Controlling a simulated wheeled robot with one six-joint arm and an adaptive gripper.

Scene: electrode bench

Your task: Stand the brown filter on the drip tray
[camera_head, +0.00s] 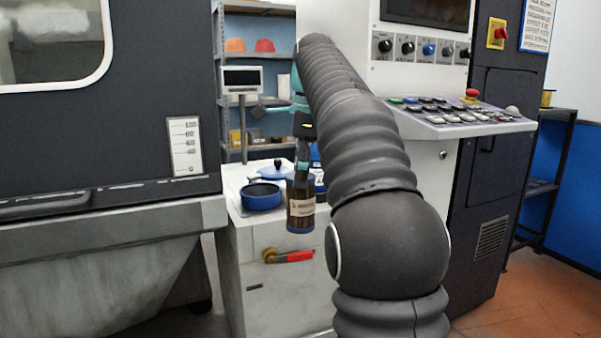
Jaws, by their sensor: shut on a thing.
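The brown filter (300,208) is an upright dark cylinder with a pale label and a blue bottom rim. My gripper (302,172) points down from above and is shut on its top. The filter hangs in front of the white bench's top and front edge, its lower end apart from any surface I can see. A round blue dish with a dark inside (262,203), which looks like the drip tray, sits on the bench just left of the filter. The far side of the filter and the fingertips are partly hidden.
The white bench (240,213) also holds a blue-lidded pot (273,171) behind the dish and a blue item (320,184) partly hidden behind the filter. A red-handled valve (290,256) sticks out below. A dark machine stands left; a control panel (445,115) stands right.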

